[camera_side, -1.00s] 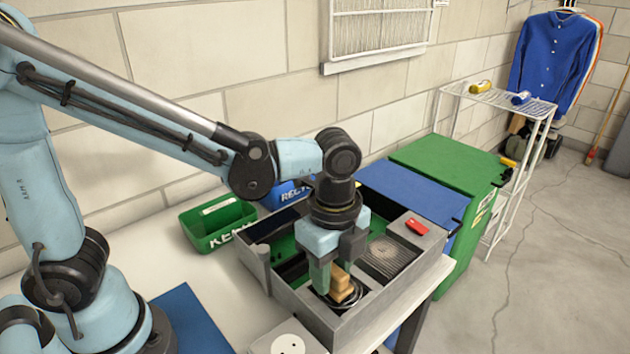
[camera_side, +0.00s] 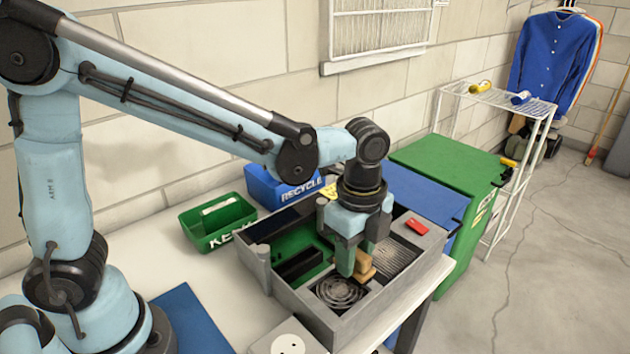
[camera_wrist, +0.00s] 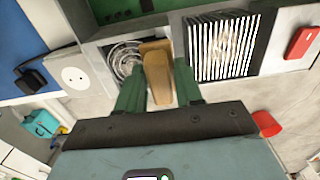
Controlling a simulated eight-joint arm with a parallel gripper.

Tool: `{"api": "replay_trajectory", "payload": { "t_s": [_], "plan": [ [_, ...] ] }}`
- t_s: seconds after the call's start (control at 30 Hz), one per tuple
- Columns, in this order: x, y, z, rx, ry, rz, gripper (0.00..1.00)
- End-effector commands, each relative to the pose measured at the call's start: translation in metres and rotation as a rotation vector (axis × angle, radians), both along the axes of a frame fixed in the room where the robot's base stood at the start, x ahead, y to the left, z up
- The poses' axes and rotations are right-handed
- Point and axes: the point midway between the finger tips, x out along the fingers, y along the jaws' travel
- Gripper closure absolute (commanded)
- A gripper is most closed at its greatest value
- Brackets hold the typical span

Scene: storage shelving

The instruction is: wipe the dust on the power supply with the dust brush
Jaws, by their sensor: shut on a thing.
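My gripper (camera_side: 358,252) is over the open grey computer case, its green fingers shut on a tan wooden dust brush (camera_side: 364,268). The brush also shows between the fingers in the wrist view (camera_wrist: 157,74); its bristles are hidden. A round fan grille (camera_side: 341,292), which looks like the power supply, lies in the case's front part, just left of the brush. It also shows in the wrist view (camera_wrist: 124,58). The brush is over the space between this grille and a finned block (camera_side: 397,257). I cannot tell whether it touches anything.
The grey case (camera_side: 322,328) has raised walls, with a red piece (camera_side: 416,226) at its right. A green bin (camera_side: 218,222) and a blue recycle bin (camera_side: 282,187) stand behind it. A white socket plate (camera_side: 287,342) is in front.

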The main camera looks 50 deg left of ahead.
Motion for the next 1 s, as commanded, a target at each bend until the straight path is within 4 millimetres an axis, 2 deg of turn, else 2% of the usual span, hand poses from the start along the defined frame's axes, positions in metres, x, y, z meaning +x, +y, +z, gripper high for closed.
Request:
{"api": "replay_trajectory", "payload": {
  "t_s": [0.1,0.87,1.0],
  "plan": [
    [-0.001,-0.012,-0.001,0.0,0.0,-0.003,0.98],
    [-0.072,-0.01,0.0,0.0,0.001,-0.002,0.98],
    [-0.057,-0.01,-0.001,0.0,0.0,0.002,0.98]
  ]
}}
